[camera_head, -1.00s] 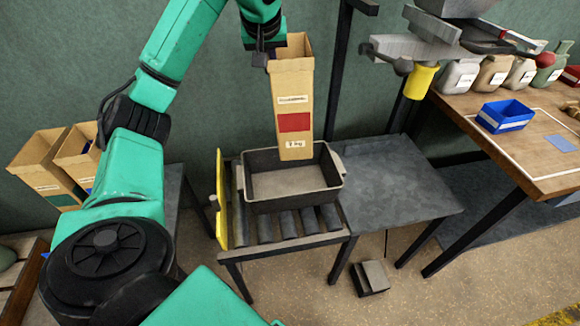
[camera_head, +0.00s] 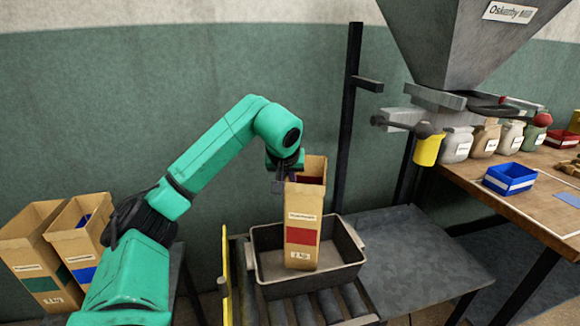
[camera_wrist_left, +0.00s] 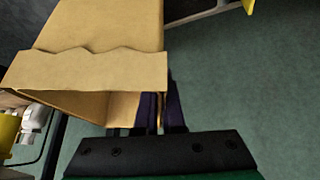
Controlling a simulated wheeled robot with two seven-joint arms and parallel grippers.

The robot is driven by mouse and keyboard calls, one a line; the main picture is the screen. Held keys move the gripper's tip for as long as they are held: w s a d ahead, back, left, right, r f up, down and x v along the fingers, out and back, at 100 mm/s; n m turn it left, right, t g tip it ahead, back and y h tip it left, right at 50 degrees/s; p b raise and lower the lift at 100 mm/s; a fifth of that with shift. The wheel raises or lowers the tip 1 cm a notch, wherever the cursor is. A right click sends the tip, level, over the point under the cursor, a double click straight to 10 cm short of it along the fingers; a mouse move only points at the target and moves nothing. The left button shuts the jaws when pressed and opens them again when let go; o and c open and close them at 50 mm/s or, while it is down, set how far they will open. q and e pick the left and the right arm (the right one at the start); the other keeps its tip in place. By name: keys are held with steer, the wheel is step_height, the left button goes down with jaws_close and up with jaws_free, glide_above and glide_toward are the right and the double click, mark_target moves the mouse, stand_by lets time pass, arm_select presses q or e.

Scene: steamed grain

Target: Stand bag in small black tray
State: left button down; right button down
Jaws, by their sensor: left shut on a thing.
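A tall tan paper bag (camera_head: 302,225) with a red label stands upright in the head view, its lower end inside the small black tray (camera_head: 262,279). Whether its base touches the tray floor I cannot tell. My left gripper (camera_head: 287,166) is shut on the bag's upper edge at its left side. In the left wrist view the bag (camera_wrist_left: 100,30) fills the upper left, with its zigzag-cut open top near the dark fingers (camera_wrist_left: 160,110). My right gripper is not in view.
The tray sits on a roller stand (camera_head: 330,304) with a yellow plate (camera_head: 226,280) at its left. A grey table (camera_head: 420,255) lies to the right. Two other bags (camera_head: 40,255) stand at the left. A hopper (camera_head: 470,45) with a yellow spout (camera_head: 428,150) hangs at upper right.

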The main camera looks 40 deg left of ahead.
arm_select(q)
step_height(320, 180, down, 8)
steer(key=b, duration=0.1)
steer(key=shift+r+b, duration=0.2)
steer(key=shift+b, duration=0.15)
steer(key=c, duration=1.5)
jaws_free()
steer(key=shift+s+d+f, duration=0.1)
steer(key=shift+f, duration=0.1)
steer(key=o, duration=0.5)
steer(key=shift+r, duration=0.2)
step_height(320, 180, up, 10)
steer(key=p, duration=0.2)
glide_above(285, 213)
